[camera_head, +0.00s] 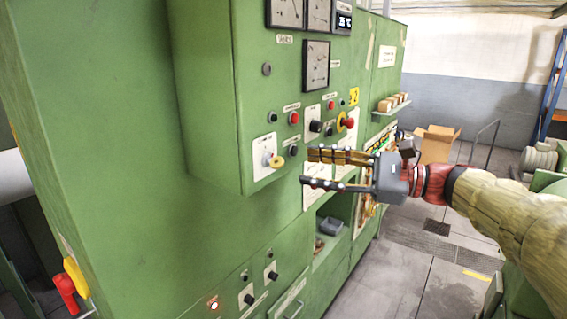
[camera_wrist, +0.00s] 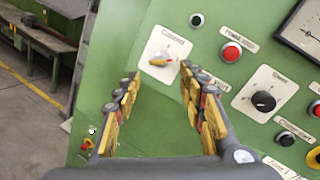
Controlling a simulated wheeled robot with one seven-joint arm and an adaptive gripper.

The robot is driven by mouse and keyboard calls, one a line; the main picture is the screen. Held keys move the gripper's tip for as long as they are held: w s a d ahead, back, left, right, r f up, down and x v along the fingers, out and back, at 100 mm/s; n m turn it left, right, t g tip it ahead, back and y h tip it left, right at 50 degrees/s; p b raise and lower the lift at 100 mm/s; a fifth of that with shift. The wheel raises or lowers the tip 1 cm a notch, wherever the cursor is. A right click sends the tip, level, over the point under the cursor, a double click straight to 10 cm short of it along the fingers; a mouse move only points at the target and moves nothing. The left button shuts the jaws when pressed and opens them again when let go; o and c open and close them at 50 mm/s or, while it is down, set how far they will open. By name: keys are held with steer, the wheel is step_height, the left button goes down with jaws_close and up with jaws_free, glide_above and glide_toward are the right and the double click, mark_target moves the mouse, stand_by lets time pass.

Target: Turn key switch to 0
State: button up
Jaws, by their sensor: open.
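The key switch (camera_head: 272,160) sits on a white plate on the green cabinet's front in the head view, with a yellow round tag or key head showing. The plate's marks are too small to read. My gripper (camera_head: 308,168) is open and empty, to the right of the switch in the head view. In the wrist view its two fingers (camera_wrist: 160,75) stand on either side of the switch, which lies beyond the tips. No contact shows.
A red button (camera_wrist: 232,52) and a black rotary knob (camera_wrist: 264,101) lie right of the switch in the wrist view. A red emergency button (camera_head: 348,123) and gauges (camera_head: 316,65) are on the same panel. Bare green panel lies below the switch.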

mark_target(277, 163)
steer(key=p+x, duration=0.1)
steer(key=x, duration=0.5)
steer(key=shift+a+p, duration=0.3)
steer(key=shift+a, duration=0.2)
steer(key=shift+c, duration=0.3)
steer(key=shift+c, duration=0.5)
steer(key=shift+s, duration=0.1)
jaws_close()
